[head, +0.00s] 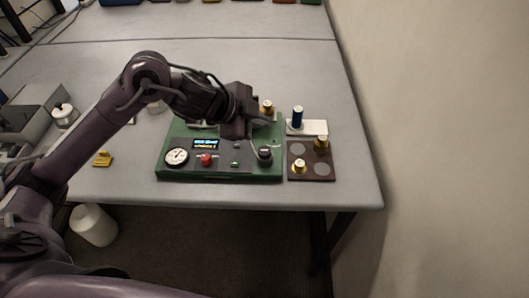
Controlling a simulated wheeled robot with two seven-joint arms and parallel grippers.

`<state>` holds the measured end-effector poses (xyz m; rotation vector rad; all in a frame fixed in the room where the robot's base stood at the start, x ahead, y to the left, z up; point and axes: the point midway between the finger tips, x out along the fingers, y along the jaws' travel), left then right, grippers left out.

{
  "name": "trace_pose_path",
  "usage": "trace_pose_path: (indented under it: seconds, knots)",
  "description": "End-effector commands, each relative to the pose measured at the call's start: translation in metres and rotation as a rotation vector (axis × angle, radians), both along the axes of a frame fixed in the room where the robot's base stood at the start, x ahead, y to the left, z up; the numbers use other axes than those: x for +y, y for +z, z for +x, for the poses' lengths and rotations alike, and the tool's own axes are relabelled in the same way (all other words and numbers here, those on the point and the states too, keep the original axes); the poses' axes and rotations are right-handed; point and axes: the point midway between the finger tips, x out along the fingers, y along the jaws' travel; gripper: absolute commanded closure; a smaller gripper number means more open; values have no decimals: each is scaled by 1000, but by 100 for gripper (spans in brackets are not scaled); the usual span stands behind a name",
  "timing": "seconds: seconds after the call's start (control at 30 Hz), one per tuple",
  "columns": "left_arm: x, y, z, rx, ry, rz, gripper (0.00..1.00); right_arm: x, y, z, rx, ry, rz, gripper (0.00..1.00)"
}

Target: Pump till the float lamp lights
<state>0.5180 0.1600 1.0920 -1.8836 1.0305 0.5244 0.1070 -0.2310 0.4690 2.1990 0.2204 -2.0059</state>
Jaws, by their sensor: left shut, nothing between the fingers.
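A green panel box (220,176) sits near the front edge of the grey table. On its face are a round white dial gauge (177,156), a small lit display (206,143), a red knob (206,159), a small green part (235,164) and a dark round knob (265,154). I cannot tell which part is the float lamp or whether it is lit. My left gripper (234,133) is shut and empty, over the back middle of the panel; its arm hides part of the panel behind. My right gripper is not in view.
Right of the panel, a brown board (311,174) holds brass-coloured pieces (300,166). A blue cylinder (298,117) stands on a white block (315,127). A yellow piece (103,158) lies to the left. The table behind is mostly clear; a wall stands at right.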

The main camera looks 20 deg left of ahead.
Motion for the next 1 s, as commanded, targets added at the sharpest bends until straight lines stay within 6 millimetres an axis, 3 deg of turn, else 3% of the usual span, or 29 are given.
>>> trace_pose_path:
  seconds: [0.03,0.33,0.57,1.0]
  knots:
    - [0,-12,0,0,-1,-1,100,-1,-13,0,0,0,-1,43]
    - [0,-53,0,-1,-1,-2,100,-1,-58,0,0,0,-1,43]
    - [0,-71,0,0,0,0,100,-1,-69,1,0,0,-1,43]
    - [0,-72,0,0,0,0,100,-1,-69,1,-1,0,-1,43]
